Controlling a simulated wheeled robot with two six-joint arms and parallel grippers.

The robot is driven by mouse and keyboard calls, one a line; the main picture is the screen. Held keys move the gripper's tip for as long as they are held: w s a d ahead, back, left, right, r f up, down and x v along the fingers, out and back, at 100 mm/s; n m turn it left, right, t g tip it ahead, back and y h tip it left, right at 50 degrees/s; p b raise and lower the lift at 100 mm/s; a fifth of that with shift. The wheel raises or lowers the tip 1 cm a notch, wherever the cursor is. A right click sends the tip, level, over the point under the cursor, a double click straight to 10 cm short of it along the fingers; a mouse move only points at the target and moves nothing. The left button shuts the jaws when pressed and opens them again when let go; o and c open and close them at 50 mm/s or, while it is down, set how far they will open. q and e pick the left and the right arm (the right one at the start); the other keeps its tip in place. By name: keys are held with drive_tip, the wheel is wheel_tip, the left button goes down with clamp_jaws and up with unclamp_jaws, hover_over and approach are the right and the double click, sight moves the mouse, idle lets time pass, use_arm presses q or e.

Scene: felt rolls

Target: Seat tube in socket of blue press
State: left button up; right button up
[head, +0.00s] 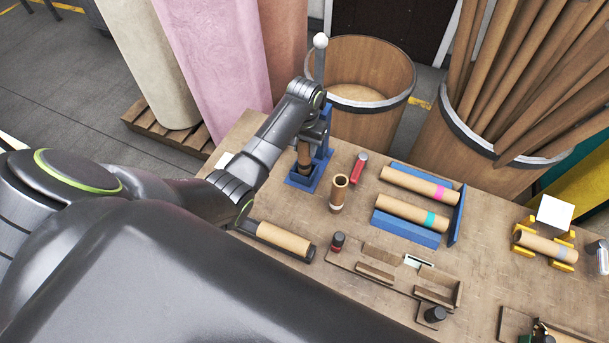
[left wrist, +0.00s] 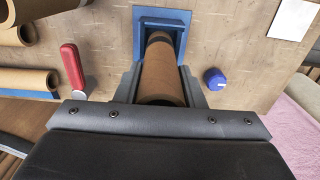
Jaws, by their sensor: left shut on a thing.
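The blue press (head: 326,152) stands at the back left edge of the workbench, its white-knobbed lever (head: 320,58) upright. My left gripper (head: 306,141) is at the press and shut on a brown cardboard tube (head: 304,155). The tube is upright, with its lower end at the blue base. In the left wrist view the tube (left wrist: 162,75) runs from between my fingers (left wrist: 160,88) towards the blue base frame (left wrist: 180,18). I cannot tell whether its end is inside the socket or just above it. My right gripper is not in view.
A standing open tube (head: 339,193) and a red-handled tool (head: 358,168) are right of the press. A blue rack (head: 407,230) holds banded tubes farther right. Another tube (head: 284,239) lies in front. A wooden barrel (head: 372,70) stands behind the bench.

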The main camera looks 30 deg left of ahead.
use_arm(q)
drive_tip(key=shift+f+b, duration=0.85)
drive_tip(key=shift+f, duration=0.85)
idle(1.1)
drive_tip(key=o, duration=1.2)
